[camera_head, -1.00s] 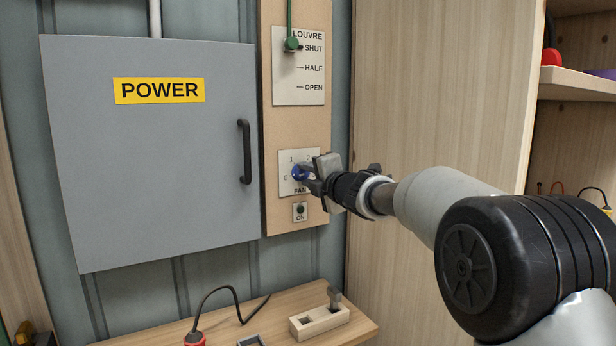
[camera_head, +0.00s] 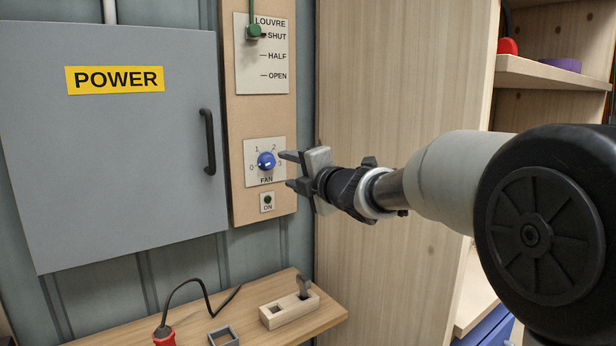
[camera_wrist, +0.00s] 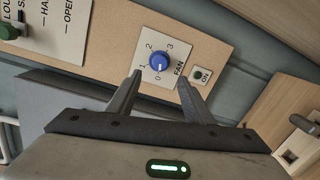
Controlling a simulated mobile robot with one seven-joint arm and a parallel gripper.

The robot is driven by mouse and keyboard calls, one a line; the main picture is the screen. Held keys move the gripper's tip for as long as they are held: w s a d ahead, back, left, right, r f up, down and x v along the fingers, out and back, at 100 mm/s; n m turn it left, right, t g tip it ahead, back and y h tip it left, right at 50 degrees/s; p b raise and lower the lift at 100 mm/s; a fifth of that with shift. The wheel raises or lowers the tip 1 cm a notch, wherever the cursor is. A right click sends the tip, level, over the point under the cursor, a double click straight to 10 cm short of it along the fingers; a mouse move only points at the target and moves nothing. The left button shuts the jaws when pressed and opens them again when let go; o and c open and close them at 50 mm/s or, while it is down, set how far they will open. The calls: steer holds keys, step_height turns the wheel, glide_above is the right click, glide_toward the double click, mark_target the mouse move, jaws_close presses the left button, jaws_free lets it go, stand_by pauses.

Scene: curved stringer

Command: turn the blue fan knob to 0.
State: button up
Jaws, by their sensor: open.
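The blue fan knob (camera_head: 266,161) sits on a white plate (camera_head: 250,179) marked 0 to 3, with FAN below. It also shows in the wrist view (camera_wrist: 162,61), where its white pointer line is turned toward the 0. My gripper (camera_head: 286,169) is open and empty, just right of the knob in the head view and apart from it. In the wrist view its two fingers (camera_wrist: 159,77) are spread, with the knob beyond the gap between them.
A small ON button (camera_head: 267,201) is below the fan plate. The louvre panel (camera_head: 262,75) is above, its green handle (camera_head: 254,31) by SHUT. A grey POWER cabinet (camera_head: 110,140) is left. A shelf (camera_head: 190,325) below holds a wooden block (camera_head: 289,312).

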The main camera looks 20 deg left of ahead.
steer(key=v, duration=0.7)
steer(key=shift+s+d, duration=0.25)
steer(key=shift+s, duration=0.1)
